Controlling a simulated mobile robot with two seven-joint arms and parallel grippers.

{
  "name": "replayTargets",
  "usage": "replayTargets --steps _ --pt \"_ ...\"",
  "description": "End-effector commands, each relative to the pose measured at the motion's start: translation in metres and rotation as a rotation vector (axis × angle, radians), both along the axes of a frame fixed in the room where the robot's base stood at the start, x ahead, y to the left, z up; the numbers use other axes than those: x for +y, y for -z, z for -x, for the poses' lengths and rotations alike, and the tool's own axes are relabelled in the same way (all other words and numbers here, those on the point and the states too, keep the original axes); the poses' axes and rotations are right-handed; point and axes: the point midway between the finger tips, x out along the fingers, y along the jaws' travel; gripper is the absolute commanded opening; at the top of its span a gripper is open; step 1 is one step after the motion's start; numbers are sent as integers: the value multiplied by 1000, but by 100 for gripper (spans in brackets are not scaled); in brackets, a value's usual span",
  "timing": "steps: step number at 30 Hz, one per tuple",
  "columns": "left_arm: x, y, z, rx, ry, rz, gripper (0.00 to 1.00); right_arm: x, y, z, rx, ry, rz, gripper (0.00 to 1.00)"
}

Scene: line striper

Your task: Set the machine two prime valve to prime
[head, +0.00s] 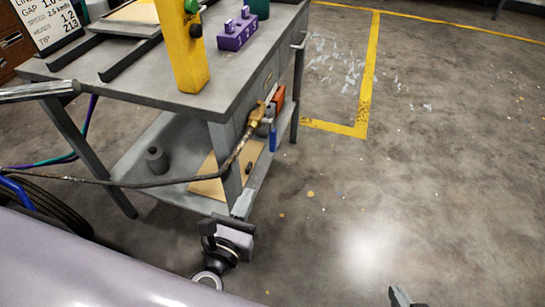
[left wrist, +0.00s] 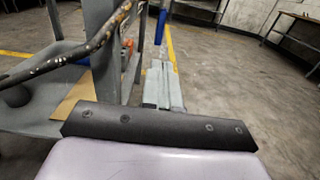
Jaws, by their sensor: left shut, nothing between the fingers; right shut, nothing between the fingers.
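No part in view can be told for certain as the machine two prime valve; no lever marked prime is readable. A brass fitting (head: 257,113) on a dark hose hangs at the right side of a grey cart, with an orange part (head: 277,101) and a blue part (head: 273,138) beside it. My left gripper (head: 242,204) is shut and empty, low beside the cart's near right leg. Its fingers also show in the left wrist view (left wrist: 161,85), below the blue part (left wrist: 160,26). My right gripper (head: 398,296) is shut, partly cut off at the bottom edge.
The grey cart top (head: 262,62) carries a yellow post (head: 183,50) with a green button and a purple numbered block (head: 238,33). The dark hose (head: 125,184) crosses in front of the lower shelf. Open concrete floor (head: 440,170) lies to the right.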

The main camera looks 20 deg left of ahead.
Motion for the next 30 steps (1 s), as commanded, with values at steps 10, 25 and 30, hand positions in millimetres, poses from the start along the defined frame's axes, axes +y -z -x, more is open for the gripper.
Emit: replayTargets --steps 10,25,30 --pt "0 -1 -2 0 -1 1 0 1 -1 0 -1 0 -3 0" --pt "-3 -1 -84 -3 -2 3 0 2 5 4 8 2 -5 0" --pt "-4 0 -113 -1 -2 4 0 2 7 4 8 0 -4 0"
